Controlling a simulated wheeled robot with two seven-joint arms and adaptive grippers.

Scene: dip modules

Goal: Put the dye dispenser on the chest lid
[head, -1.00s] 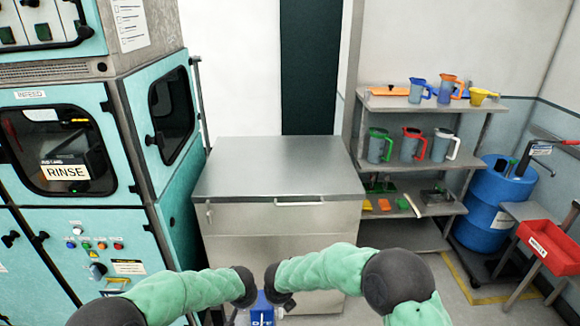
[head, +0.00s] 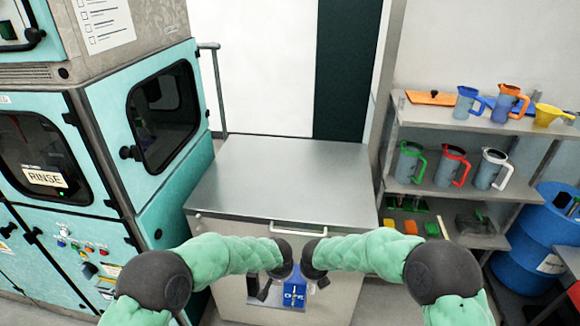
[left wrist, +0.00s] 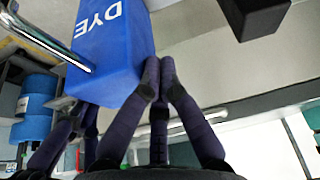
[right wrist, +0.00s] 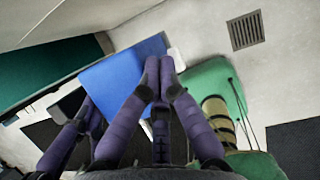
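The dye dispenser (head: 294,297) is a blue box with white lettering, low in the middle of the head view. The letters DYE read on it in the left wrist view (left wrist: 108,45). It is held in front of the chest, below lid level in the picture. My left gripper (head: 264,287) is at its left side, with fingers on both sides of part of the box. My right gripper (head: 318,280) is at its right side, and the blue face lies between its fingers in the right wrist view (right wrist: 118,78). The chest lid (head: 285,180) is flat, grey metal, shut and bare.
A teal RINSE machine (head: 150,150) stands left of the chest. Right of it, a shelf (head: 440,187) carries several coloured jugs, with a blue drum (head: 535,240) beyond. The chest front has a bar handle (head: 298,231).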

